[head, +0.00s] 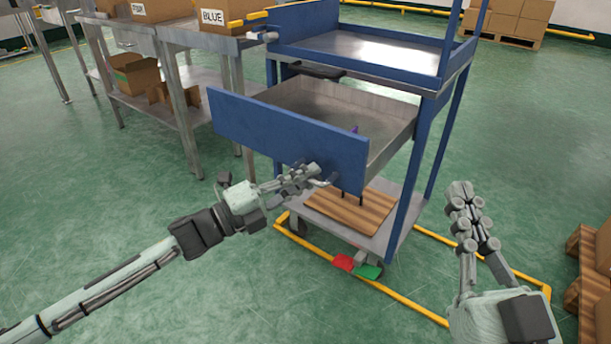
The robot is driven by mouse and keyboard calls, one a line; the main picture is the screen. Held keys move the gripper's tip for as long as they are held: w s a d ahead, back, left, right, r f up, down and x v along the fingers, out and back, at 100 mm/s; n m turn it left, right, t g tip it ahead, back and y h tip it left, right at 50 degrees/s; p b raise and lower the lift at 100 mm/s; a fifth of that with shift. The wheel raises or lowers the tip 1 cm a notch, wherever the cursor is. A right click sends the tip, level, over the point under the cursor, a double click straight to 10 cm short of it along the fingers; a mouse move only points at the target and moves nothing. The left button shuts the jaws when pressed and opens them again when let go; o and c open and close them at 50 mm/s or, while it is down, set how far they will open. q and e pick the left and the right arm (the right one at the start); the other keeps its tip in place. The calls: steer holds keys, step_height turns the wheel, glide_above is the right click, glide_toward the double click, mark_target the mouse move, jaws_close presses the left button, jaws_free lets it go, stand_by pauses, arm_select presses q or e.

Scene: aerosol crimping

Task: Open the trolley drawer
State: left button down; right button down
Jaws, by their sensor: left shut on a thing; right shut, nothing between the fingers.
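The blue trolley (428,150) stands ahead of me. Its drawer (290,138) with a blue front panel is pulled well out toward me, and its grey inside shows. A small purple thing (354,130) shows at the drawer's front panel, partly hidden. My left gripper (318,178) is at the lower right of the drawer front, shut on the drawer handle (327,183), which is mostly hidden by the fingers. My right gripper (462,192) is shut and empty, raised to the right of the trolley and apart from it.
A wooden board (350,217) lies on the trolley's lower shelf. Red (344,262) and green (367,271) pedals sit at its base, inside yellow floor lines. A metal table (188,38) with boxes stands left. A pallet (586,270) is at right. The floor at left front is clear.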

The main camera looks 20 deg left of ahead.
stand_by(0.3)
arm_select(q)
steer(key=c, duration=1.6)
jaws_free()
steer(key=v, duration=1.2)
steer(key=shift+s, duration=0.1)
